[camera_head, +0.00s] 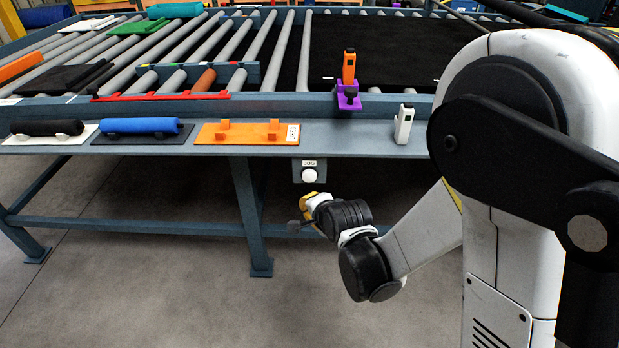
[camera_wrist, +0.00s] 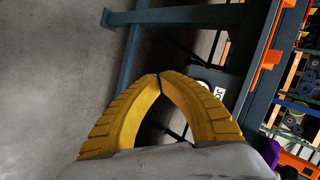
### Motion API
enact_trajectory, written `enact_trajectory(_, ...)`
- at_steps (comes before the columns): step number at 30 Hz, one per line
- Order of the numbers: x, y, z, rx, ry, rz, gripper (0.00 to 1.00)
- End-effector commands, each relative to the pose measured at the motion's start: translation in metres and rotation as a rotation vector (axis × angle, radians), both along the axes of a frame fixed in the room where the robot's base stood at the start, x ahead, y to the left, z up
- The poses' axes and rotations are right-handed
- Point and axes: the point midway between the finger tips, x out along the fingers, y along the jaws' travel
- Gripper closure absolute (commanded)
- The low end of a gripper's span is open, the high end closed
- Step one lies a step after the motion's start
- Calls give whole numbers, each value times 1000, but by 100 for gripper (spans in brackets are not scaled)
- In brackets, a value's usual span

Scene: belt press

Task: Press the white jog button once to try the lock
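The white round jog button (camera_head: 309,175) sits on a small grey box under the front ledge of the belt press, below a white JOG label (camera_head: 309,163). My gripper (camera_head: 308,198) is just below the button in the head view, and a gap shows between them. In the wrist view my gripper's yellow fingers (camera_wrist: 160,76) meet at their tips with nothing between them. There the button (camera_wrist: 204,85) shows only in part behind the right finger, beside the JOG label (camera_wrist: 220,92). An orange upright piece (camera_head: 349,67) stands in a purple holder (camera_head: 348,98) on the frame's front rail; I cannot tell whether it is the lock.
A white upright piece (camera_head: 404,123) stands on the ledge (camera_head: 345,138) to the right. An orange plate (camera_head: 247,139) and trays with a blue roller (camera_head: 141,125) and a black roller (camera_head: 47,128) lie to the left. A table leg (camera_head: 247,215) stands left of my gripper.

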Motion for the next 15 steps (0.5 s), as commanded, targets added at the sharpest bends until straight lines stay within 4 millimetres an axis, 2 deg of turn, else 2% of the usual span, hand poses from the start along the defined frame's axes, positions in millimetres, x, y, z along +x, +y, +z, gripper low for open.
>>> enact_trajectory(15, 67, -3, 0, -1, -1, 0, 100)
